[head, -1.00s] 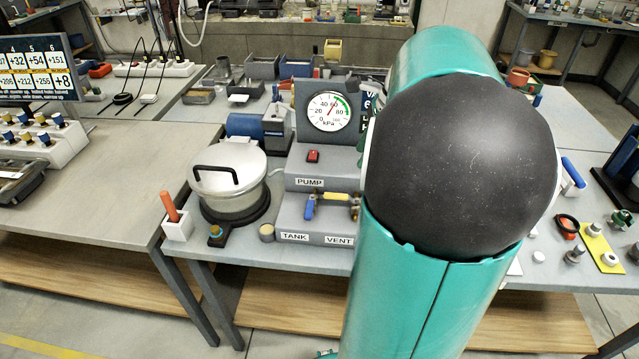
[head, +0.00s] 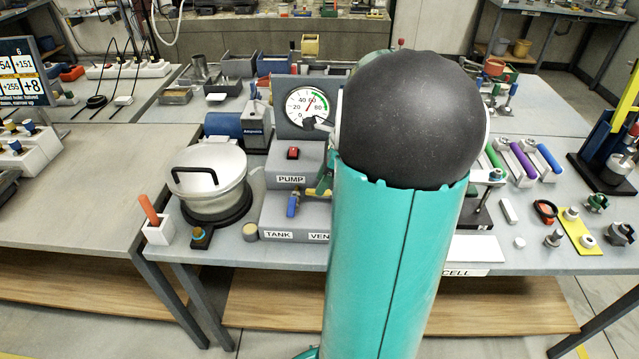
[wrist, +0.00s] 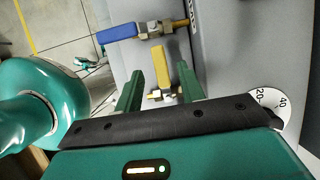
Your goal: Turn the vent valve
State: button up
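The vent valve has a yellow handle (wrist: 158,60) and a brass body, seen in the wrist view. My gripper (wrist: 160,72) is open, with one green finger on each side of the yellow handle. In the head view the blue handle (head: 292,204) shows above the TANK label, and the VENT label (head: 319,237) is partly covered.
The pressure gauge (head: 307,107) stands behind the pump block with its red switch (head: 293,153). A lidded metal pot (head: 207,180) is to the left. Colour-handled tools (head: 522,160) and small fittings lie on the right.

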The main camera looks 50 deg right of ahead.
jog(key=shift+x, duration=1.15)
jog(key=shift+c, duration=0.5)
grip_shut()
